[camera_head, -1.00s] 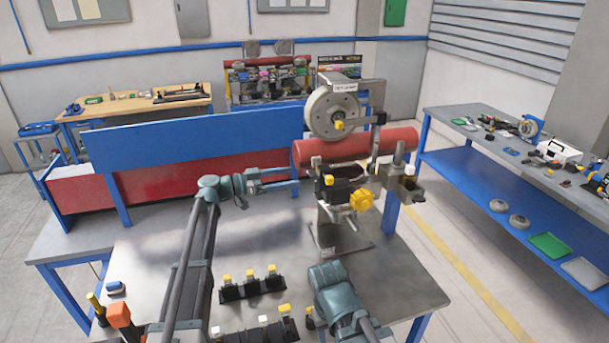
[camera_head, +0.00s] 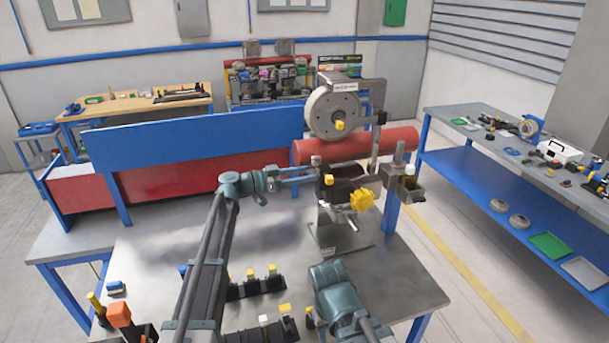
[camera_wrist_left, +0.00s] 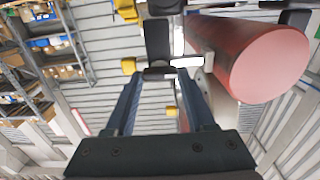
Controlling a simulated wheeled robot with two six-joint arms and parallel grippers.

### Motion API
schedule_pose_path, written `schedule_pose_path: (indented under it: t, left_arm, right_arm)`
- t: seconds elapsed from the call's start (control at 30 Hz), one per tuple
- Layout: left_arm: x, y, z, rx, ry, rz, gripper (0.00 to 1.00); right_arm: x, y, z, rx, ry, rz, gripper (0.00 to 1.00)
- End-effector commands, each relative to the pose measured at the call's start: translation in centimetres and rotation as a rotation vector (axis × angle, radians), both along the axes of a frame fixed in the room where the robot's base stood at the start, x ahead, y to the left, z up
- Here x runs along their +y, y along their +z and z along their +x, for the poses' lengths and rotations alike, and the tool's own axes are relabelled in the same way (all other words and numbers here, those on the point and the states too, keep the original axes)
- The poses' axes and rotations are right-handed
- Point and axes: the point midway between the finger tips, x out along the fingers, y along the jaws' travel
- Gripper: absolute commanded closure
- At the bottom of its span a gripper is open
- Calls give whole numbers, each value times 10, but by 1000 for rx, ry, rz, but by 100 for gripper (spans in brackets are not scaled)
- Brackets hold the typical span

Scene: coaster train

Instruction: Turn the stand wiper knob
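A metal stand (camera_head: 371,115) rises from the workbench (camera_head: 180,245), with a wheel (camera_head: 332,110) near its top. I cannot tell which is the wiper knob. My left gripper (camera_head: 310,173) reaches in from the left, close to the small knobs. In the left wrist view its fingers (camera_wrist_left: 160,80) are apart, with a dark block (camera_wrist_left: 158,38) beyond them and a yellow knob (camera_wrist_left: 128,66) left of it. Contact is unclear.
A red roll (camera_head: 390,142) lies horizontally behind the stand and shows close by in the left wrist view (camera_wrist_left: 262,62). Black holders (camera_head: 255,288) with yellow-topped parts sit at the bench front. A blue panel (camera_head: 190,138) stands behind my left arm.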

Motion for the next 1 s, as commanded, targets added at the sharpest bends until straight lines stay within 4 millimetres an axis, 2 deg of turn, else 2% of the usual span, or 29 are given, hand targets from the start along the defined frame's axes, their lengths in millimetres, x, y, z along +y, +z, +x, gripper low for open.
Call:
schedule_pose_path:
  t: [0.03, 0.2, 0.27, 0.63, 1.0]
  left_arm:
    - [0, 0, 0, 0, 0, 0, 62]
    - [0, 0, 0, 0, 0, 0, 92]
    - [0, 0, 0, 0, 0, 0, 100]
    - [1, 0, 0, 87, 1, -28, 100]
    - [1, 0, 1, 390, 1, -127, 100]
  right_arm:
    - [0, 0, 0, 0, 0, 0, 50]
    - [0, 0, 0, 0, 0, 0, 50]
    - [0, 0, 0, 0, 0, 0, 50]
    - [0, 0, 0, 0, 0, 0, 50]
    - [0, 0, 0, 0, 0, 0, 50]
